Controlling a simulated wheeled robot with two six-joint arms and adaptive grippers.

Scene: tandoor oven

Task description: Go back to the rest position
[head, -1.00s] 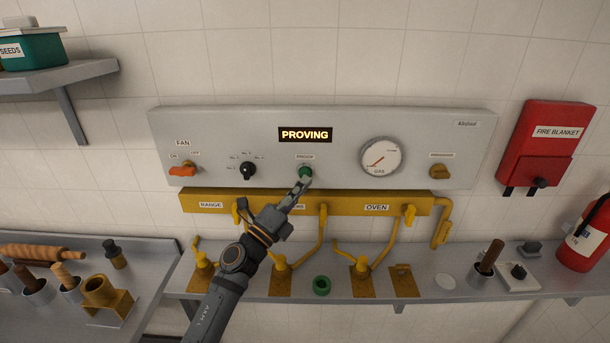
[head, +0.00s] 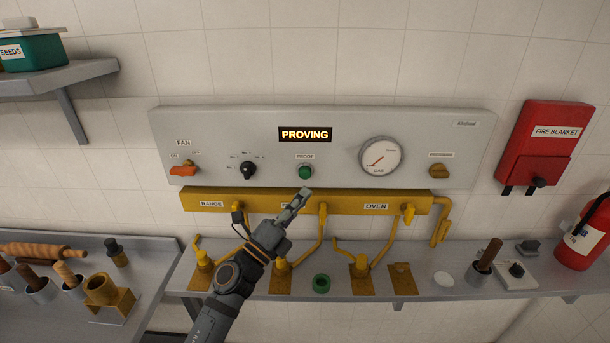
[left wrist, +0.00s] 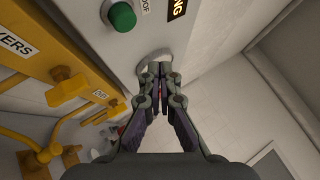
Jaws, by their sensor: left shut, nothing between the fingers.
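My left gripper (head: 304,193) is shut and empty in the head view, in front of the yellow gas rail and just below the green PROOF button (head: 305,172). A small gap shows between the fingertips and the button. In the left wrist view the closed fingers (left wrist: 162,68) point along the panel, and the green button (left wrist: 122,17) is at the upper left, clear of them. The grey control panel (head: 225,120) has a lit display (head: 305,135) reading PROVING. My right gripper is not in view.
The yellow rail (head: 385,200) carries valve handles and bent pipes above the steel shelf (head: 335,290). A wall shelf (head: 60,78) is at upper left; a fire extinguisher (head: 585,240) is at right.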

